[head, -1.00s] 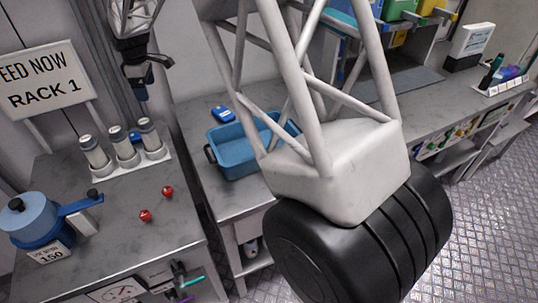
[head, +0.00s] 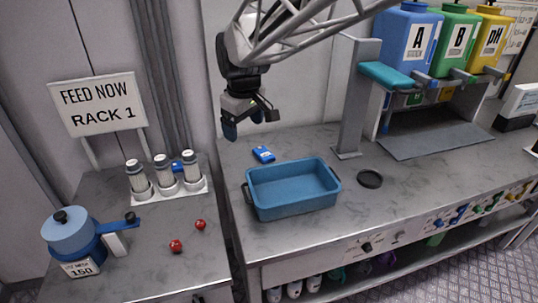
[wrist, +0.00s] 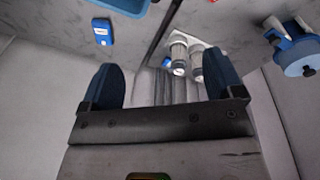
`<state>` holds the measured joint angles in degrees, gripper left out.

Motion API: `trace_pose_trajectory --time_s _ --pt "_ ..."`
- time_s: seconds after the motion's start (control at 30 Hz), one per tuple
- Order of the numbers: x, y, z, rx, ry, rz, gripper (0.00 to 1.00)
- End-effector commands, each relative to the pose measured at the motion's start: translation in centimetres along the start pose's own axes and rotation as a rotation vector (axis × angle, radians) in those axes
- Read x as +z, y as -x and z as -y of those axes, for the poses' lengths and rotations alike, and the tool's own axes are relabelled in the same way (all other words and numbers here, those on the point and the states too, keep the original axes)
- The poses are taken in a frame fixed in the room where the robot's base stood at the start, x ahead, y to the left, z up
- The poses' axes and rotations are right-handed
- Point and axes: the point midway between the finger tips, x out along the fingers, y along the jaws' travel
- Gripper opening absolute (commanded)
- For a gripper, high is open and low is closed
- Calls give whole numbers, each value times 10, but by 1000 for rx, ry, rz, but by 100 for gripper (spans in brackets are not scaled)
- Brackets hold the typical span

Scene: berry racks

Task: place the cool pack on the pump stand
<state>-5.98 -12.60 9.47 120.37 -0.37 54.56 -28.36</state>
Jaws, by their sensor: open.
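My gripper (head: 246,123) is open and empty, above the back of the middle counter, left of the blue bin. Its two blue fingers stand apart in the wrist view (wrist: 163,80). A small blue pack with a pale label (head: 263,155) lies flat on the counter below and right of my gripper; it also shows in the wrist view (wrist: 102,31). A teal padded slab (head: 388,76) rests high beside a grey upright stand (head: 358,100). I cannot tell for sure which of these two is the cool pack, or whether that upright is the pump stand.
An empty blue bin (head: 292,208) and a black disc (head: 370,179) are on the counter. Bottles A (head: 408,42), B (head: 455,40) and pH (head: 490,42) stand at the right. The left bench holds a white vial rack (head: 190,192), a blue pot (head: 72,235) and two red berries.

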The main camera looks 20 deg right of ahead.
Motion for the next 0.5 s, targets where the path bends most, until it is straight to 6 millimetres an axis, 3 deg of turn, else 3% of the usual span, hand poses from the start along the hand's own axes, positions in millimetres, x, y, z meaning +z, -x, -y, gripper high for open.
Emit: trace_pose_trajectory --time_s 0.1,0.5 --pt "34 9 10 8 -76 -10 87" --pt "141 18 48 29 -329 -41 87"
